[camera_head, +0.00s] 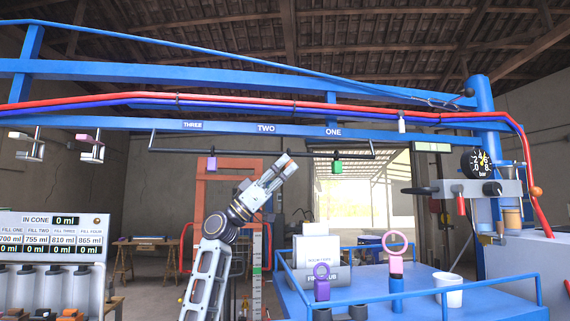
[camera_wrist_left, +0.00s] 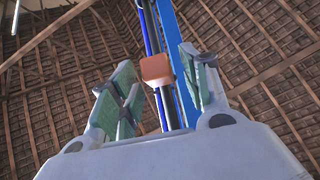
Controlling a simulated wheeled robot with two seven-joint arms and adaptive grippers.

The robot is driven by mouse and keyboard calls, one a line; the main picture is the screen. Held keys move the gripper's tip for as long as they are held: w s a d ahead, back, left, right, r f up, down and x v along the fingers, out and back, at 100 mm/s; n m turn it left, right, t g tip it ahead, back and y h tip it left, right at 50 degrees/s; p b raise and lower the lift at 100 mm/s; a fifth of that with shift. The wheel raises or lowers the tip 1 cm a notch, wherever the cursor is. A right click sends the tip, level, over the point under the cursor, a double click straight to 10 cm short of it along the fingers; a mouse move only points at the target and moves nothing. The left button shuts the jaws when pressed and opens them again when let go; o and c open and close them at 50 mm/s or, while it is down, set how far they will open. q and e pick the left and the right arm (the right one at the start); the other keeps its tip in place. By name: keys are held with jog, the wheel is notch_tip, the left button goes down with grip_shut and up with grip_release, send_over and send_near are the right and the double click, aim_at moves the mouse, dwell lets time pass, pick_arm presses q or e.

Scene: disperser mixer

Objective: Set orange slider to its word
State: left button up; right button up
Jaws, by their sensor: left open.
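My left gripper (camera_head: 284,164) reaches up to the black rail (camera_head: 236,153) under the blue beam, near the word TWO (camera_head: 266,128). In the left wrist view the gripper (camera_wrist_left: 156,80) is open, with green-lined fingers apart. The orange slider (camera_wrist_left: 157,68) shows between and beyond the fingertips there; whether it touches them I cannot tell. In the head view I cannot make the slider out clearly behind the gripper. A purple slider (camera_head: 212,163) hangs below THREE (camera_head: 193,125), and a green slider (camera_head: 337,166) hangs below ONE (camera_head: 333,132). My right gripper is not in view.
Red and blue hoses (camera_head: 240,103) run along the beam above the rail. A blue railed table (camera_head: 430,296) with a white cup (camera_head: 448,289) and ring-topped items stands at the lower right. A pressure gauge (camera_head: 478,162) is at the right. A display panel (camera_head: 50,235) stands left.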

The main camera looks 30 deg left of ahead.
pick_arm(q)
jog(key=shift+w+d+r, duration=0.15)
jog(key=shift+d+r, duration=0.1)
grip_shut()
dwell(0.3)
